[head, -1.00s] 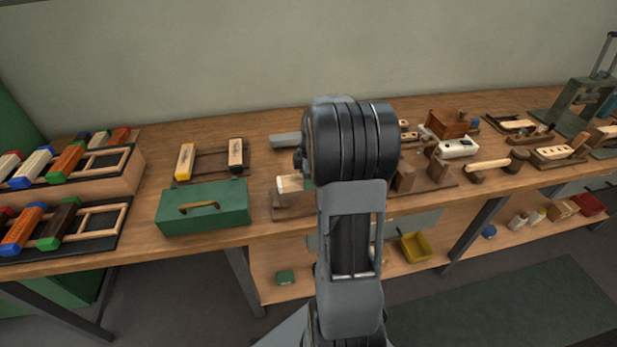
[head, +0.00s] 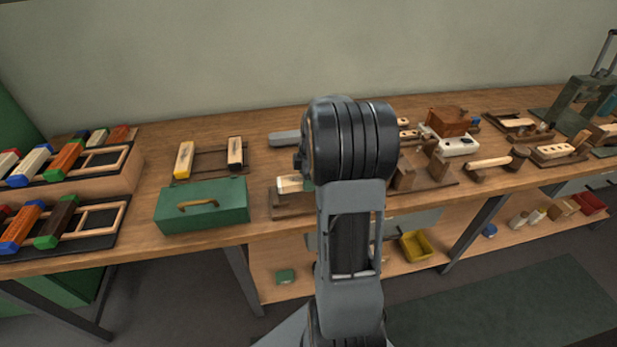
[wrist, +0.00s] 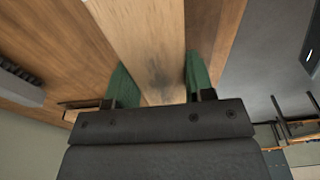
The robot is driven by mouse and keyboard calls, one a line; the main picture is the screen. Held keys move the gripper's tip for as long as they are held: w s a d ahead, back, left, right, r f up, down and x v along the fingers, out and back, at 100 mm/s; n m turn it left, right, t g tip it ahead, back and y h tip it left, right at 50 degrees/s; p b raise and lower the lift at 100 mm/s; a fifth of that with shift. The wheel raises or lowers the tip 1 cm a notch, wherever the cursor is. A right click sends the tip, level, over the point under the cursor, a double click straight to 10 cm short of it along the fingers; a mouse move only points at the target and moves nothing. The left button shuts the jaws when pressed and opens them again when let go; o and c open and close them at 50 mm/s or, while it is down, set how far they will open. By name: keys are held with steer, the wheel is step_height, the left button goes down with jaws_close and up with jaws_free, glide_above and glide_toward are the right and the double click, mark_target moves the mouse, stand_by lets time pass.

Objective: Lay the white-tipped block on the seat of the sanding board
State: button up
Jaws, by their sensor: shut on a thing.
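The wrist view shows my gripper (wrist: 160,84) with its two green fingers on either side of a pale wooden block (wrist: 145,38), shut on it. A dark smudge marks the block's face, and its far end runs out of the picture. In the head view a pale block with a whitish left end (head: 288,184) shows just left of my arm, with a bit of green finger at its right. The brown sanding board (head: 284,211) lies under or just behind it. My arm hides the rest of both. I cannot tell whether the block touches the seat.
A green toolbox (head: 203,206) stands left of the board on the bench (head: 130,235). A rack (head: 208,160) with two blocks is behind it. A grey bar (head: 284,138) lies behind the board. Wooden fixtures (head: 440,165) crowd the right of my arm.

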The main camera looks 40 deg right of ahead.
mark_target(307, 193)
steer(key=shift+f+b, duration=1.1)
steer(key=shift+f, duration=0.5)
steer(key=shift+f+b, duration=0.3)
steer(key=shift+f, duration=0.05)
steer(key=o, duration=1.5)
steer(key=shift+r, duration=0.1)
steer(key=shift+s+d+r+p, duration=0.1)
steer(key=shift+d+r+p, duration=0.1)
steer(key=shift+r+p, duration=1.55)
steer(key=shift+s+d+r+p, duration=0.1)
steer(key=shift+d+r+p, duration=0.1)
steer(key=shift+r+p, duration=1.5)
steer(key=shift+r+b, duration=0.45)
steer(key=shift+b, duration=0.05)
